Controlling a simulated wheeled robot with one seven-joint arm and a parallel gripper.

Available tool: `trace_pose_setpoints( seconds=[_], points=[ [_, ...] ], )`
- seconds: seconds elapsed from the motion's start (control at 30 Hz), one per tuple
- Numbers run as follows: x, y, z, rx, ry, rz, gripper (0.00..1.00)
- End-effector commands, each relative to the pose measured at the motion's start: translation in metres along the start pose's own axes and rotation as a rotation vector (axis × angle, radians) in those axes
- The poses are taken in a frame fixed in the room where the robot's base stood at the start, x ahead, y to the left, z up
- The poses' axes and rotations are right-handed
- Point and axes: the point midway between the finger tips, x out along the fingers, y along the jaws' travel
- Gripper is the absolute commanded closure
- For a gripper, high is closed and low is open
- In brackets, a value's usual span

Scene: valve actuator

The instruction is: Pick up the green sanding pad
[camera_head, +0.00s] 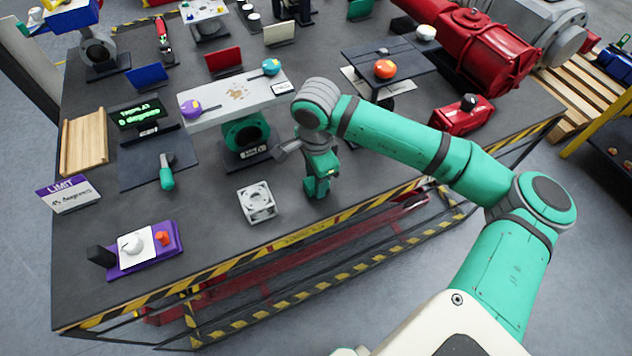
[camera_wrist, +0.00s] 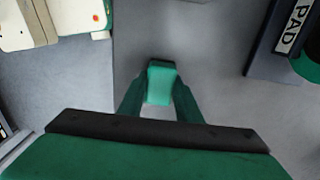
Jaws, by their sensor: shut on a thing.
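The green sanding pad (camera_wrist: 161,84) shows in the wrist view as a small, brighter green block between the two dark green fingers. My gripper (camera_wrist: 159,92) is shut on it, with one finger on each side. In the head view my gripper (camera_head: 319,187) points down near the front edge of the workbench, to the right of the white fan-like block. The pad cannot be told clearly from the green gripper there. The wrist view shows grey surface around the pad; its height above the bench is hard to tell.
The white block (camera_head: 257,203) stands on the bench (camera_head: 220,270) left of my gripper. A black base with a PAD label (camera_wrist: 296,27) is at the wrist view's right. A green-wheeled stand (camera_head: 246,133) is behind. A purple control box (camera_head: 146,248) sits front left.

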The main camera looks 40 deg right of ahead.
Motion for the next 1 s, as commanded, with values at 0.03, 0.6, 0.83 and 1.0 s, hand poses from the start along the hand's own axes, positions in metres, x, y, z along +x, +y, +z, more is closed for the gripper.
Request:
trace_pose_setpoints(
  seconds=[0.03, 0.6, 0.83, 1.0],
  points=[
    [-0.001, 0.000, 0.000, 0.000, 0.000, -0.001, 0.94],
    [-0.071, 0.030, -0.021, 0.009, 0.005, -0.004, 0.94],
    [-0.106, 0.074, -0.042, 0.005, 0.003, -0.001, 0.94],
    [-0.119, 0.101, -0.056, 0.002, 0.002, 0.000, 0.94]
  ],
)
